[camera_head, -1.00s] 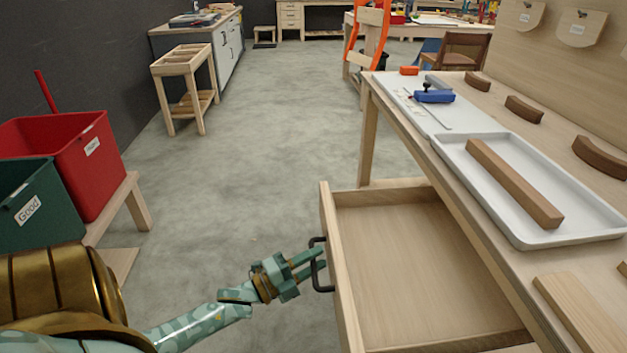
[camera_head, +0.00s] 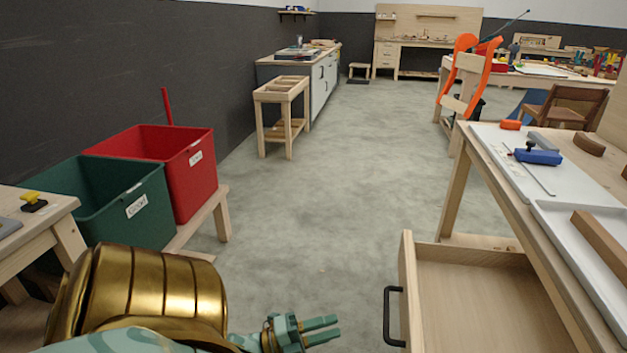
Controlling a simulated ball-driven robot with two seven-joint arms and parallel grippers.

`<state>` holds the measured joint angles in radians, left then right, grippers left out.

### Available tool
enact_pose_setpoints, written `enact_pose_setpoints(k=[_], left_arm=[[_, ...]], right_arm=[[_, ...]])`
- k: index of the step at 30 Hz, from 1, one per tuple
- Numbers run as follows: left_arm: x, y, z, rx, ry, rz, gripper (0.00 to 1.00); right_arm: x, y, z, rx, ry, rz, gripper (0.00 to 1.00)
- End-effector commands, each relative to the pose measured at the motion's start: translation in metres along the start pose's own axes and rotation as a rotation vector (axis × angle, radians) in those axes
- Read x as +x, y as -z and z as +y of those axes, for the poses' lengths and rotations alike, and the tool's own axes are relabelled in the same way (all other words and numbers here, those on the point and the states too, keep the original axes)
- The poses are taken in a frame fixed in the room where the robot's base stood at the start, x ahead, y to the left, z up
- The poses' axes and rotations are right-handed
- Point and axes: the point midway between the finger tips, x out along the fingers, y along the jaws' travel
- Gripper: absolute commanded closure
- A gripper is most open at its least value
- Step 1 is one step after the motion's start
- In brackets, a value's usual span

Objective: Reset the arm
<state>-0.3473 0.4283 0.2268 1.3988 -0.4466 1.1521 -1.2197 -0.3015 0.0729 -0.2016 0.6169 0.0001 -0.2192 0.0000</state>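My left arm comes in from the lower left, with a brass shoulder and a green patterned forearm. My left gripper (camera_head: 322,331) is at the bottom middle, its two green fingers pointing right with a gap between them and nothing in it. It is left of the dark handle (camera_head: 394,316) on the open wooden drawer (camera_head: 470,300), and apart from it. The drawer stands pulled out from under the workbench and looks empty. My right arm and gripper are not in view.
The workbench (camera_head: 510,205) at right carries a white tray (camera_head: 580,240), a wooden bar (camera_head: 603,246) and a blue clamp (camera_head: 538,156). At left are a green bin (camera_head: 105,200) and a red bin (camera_head: 185,165) on a low stand. The grey floor between is clear.

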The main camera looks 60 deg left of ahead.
Motion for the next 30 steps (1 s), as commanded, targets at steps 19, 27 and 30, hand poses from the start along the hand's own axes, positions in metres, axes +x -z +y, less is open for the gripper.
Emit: enact_pose_setpoints(k=[19, 27, 30], left_arm=[[-0.026, 0.000, 0.001, 0.001, -0.001, 0.000, 0.66], [-0.025, 0.000, 0.001, -0.025, -0.005, -0.001, 0.66], [-0.029, -0.010, 0.019, -0.122, -0.091, -0.056, 0.66]], right_arm=[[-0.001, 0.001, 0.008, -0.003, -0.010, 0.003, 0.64], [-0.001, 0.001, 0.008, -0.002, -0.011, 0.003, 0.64], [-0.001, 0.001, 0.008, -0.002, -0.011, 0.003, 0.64]])
